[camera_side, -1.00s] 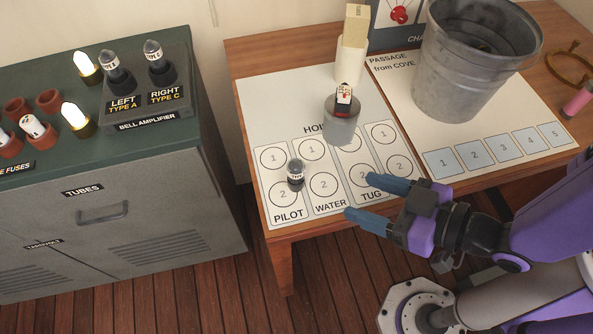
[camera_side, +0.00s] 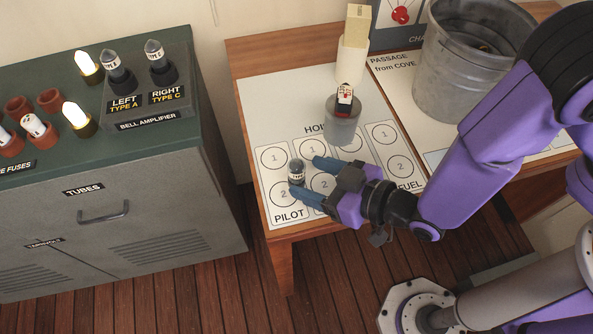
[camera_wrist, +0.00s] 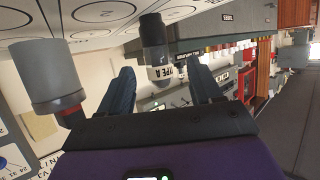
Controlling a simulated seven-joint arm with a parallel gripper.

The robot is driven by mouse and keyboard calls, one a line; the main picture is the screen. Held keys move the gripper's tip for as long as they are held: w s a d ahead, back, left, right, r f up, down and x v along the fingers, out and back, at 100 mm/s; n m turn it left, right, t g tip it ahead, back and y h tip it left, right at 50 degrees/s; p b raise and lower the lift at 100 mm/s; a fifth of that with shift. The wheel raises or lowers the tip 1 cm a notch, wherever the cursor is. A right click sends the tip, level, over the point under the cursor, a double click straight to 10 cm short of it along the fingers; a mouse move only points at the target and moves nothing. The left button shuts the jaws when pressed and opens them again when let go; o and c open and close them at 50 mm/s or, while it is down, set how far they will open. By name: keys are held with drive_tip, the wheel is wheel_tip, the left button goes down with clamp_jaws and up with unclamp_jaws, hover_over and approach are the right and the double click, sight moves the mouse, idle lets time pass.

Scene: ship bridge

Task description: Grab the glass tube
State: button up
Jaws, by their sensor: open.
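A small glass tube (camera_side: 296,173) with a dark base and a label band stands upright on the PILOT column of the white board. In the wrist view the tube (camera_wrist: 156,42) appears upside down, its label reading TYPE A, in line with the gap between my fingers. My gripper (camera_side: 307,177) is open and low over the board, its blue fingertips one on each side of the tube's near side. In the wrist view the fingers of my gripper (camera_wrist: 160,78) are apart with nothing gripped. Whether either finger touches the tube cannot be told.
A grey cylinder (camera_side: 343,130) bearing a small model boat stands behind my gripper. A metal bucket (camera_side: 460,70) stands at the right. Two more tubes, left (camera_side: 115,68) and right (camera_side: 157,60), sit in the bell amplifier (camera_side: 150,108) on the green cabinet.

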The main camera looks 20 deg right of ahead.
drive_tip(key=shift+x, duration=3.25)
drive_tip(key=shift+w+r, duration=0.1)
drive_tip(key=shift+r, duration=0.05)
drive_tip(key=c, duration=1)
